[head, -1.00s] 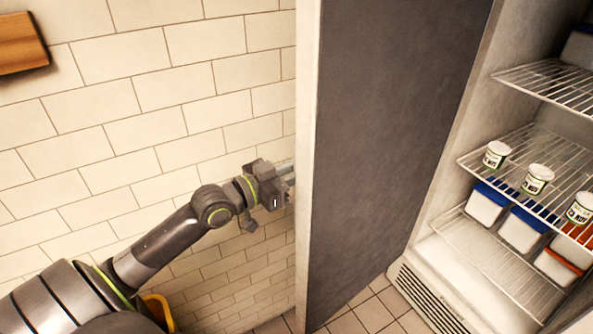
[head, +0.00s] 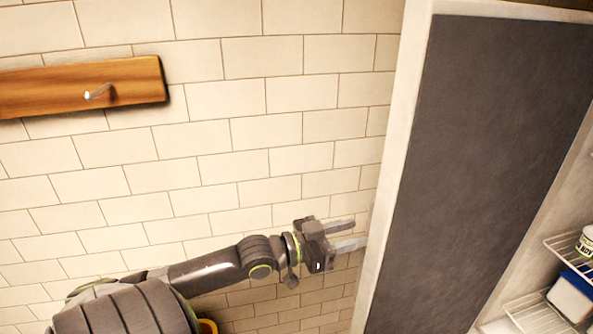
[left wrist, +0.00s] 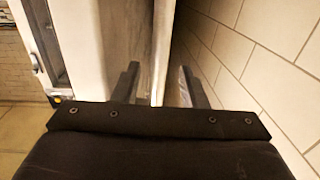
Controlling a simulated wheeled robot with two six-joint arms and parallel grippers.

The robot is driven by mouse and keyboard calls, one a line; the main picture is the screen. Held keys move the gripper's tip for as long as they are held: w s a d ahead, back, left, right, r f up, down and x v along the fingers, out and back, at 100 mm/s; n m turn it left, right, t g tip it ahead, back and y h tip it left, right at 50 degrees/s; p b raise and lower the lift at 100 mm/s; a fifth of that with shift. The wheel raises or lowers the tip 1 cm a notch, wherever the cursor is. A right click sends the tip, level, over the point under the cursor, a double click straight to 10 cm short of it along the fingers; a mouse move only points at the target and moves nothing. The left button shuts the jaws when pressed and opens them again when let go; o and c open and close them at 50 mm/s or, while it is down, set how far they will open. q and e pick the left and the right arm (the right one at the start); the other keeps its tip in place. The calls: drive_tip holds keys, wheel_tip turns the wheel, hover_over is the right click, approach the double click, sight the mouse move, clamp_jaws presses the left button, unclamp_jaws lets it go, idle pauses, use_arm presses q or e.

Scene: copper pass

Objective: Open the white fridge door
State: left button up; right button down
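The white fridge door (head: 392,180) stands wide open, its white edge toward me and its dark inner panel (head: 490,130) facing right. My left gripper (head: 358,232) is on the outer side of the door, beside its edge, with its two fingers apart and nothing seen between them in the head view. In the left wrist view the fingers (left wrist: 158,68) are also spread, with a pale upright edge (left wrist: 161,45) beyond and between them. Whether a fingertip touches the door cannot be told. The door handle is not visible. My right gripper is not in view.
A tiled wall (head: 250,140) runs close behind my left arm. A wooden board with a hook (head: 85,88) is fixed on it at upper left. Wire shelves (head: 535,315) inside the fridge hold a blue-lidded tub (head: 572,296) at lower right.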

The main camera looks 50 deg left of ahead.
use_arm(q)
drive_tip(key=p+v, duration=0.5)
drive_tip(key=v, duration=0.7)
drive_tip(key=shift+s, duration=0.1)
idle(0.4)
